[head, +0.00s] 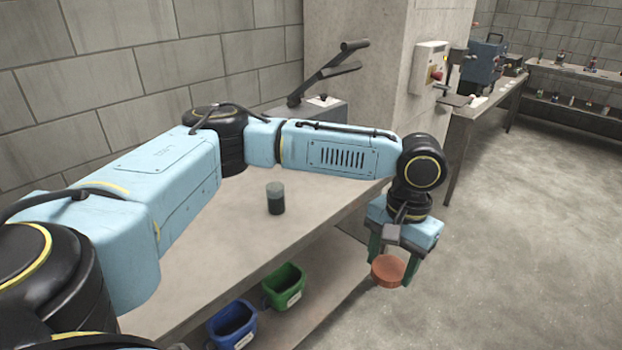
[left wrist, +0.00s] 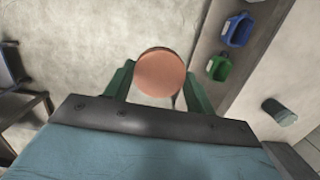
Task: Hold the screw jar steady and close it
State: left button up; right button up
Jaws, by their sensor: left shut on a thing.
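The screw jar (head: 276,199) stands upright on the workbench, a small dark jar with a greyish upper part and no lid seen on it. It also shows in the left wrist view (left wrist: 279,112), at the right. My left gripper (head: 389,268) is shut on a round orange-brown lid (head: 388,272) and holds it out past the bench's right edge, above the floor, well apart from the jar. The lid shows between the green fingers in the left wrist view (left wrist: 160,73). My right gripper is not in view.
The workbench (head: 215,268) has free room around the jar. A blue bin (head: 232,326) and a green bin (head: 284,286) sit on its lower shelf. A lever device (head: 320,104) stands at the bench's far end, near a pillar with a control box (head: 428,72).

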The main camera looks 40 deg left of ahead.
aim_at(275, 190)
jog(key=u, duration=0.5)
jog(key=i, duration=1.15)
jog(key=u, duration=1.65)
jog(key=i, duration=0.4)
jog(key=u, duration=0.25)
